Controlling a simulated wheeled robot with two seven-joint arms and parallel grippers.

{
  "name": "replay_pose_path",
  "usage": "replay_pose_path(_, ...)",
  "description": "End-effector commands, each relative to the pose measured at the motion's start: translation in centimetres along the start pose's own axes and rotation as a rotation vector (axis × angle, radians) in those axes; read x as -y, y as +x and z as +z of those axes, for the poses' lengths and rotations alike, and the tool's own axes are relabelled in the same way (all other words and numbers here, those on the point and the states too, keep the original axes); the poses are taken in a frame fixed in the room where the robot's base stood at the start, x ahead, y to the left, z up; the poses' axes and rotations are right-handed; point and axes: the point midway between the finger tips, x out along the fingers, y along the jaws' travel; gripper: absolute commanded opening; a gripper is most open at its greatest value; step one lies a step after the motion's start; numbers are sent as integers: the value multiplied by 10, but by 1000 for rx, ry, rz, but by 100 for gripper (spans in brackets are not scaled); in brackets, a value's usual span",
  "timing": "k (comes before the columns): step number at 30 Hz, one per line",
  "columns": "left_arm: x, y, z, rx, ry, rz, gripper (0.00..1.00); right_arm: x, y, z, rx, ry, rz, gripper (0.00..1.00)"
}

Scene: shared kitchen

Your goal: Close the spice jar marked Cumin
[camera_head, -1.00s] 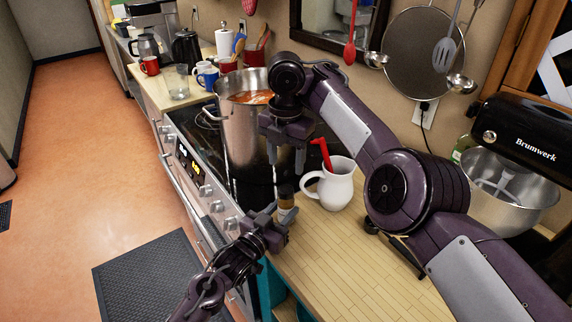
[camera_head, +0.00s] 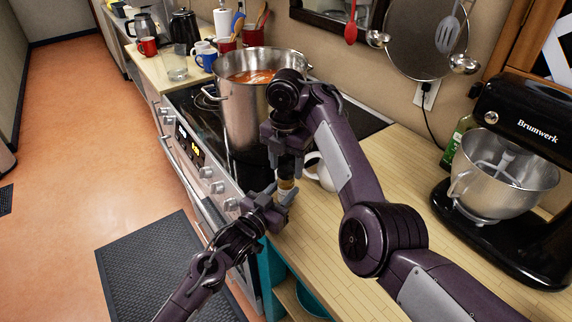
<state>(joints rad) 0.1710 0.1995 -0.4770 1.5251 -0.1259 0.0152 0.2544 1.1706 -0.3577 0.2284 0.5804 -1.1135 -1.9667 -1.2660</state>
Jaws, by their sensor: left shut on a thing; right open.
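A small spice jar (camera_head: 286,186) with a brownish band near its top is held upright over the counter's front edge. Its label is too small to read, and its top is partly hidden by my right gripper. My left gripper (camera_head: 278,199) is shut on the jar from the left. My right gripper (camera_head: 285,166) points down directly above the jar, with its open fingers around or just above the jar's top; I cannot tell whether they touch. I cannot make out a separate lid.
A large steel pot (camera_head: 236,115) of red soup stands on the stove (camera_head: 207,122) just behind the grippers. A white mug (camera_head: 318,172) is mostly hidden behind my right arm. A black stand mixer (camera_head: 520,125) stands at right. The front wooden counter (camera_head: 320,240) is largely clear.

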Motion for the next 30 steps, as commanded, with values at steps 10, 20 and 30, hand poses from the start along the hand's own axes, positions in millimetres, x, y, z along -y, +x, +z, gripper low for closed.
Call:
replay_pose_path(10,0,0,0,1,0,0,0,1,5,-2,-3,-2,4,52)
replay_pose_path(20,0,0,0,1,0,0,0,1,4,-2,-3,-2,4,34)
replay_pose_path(30,0,0,0,1,0,0,0,1,4,-2,-3,-2,4,48)
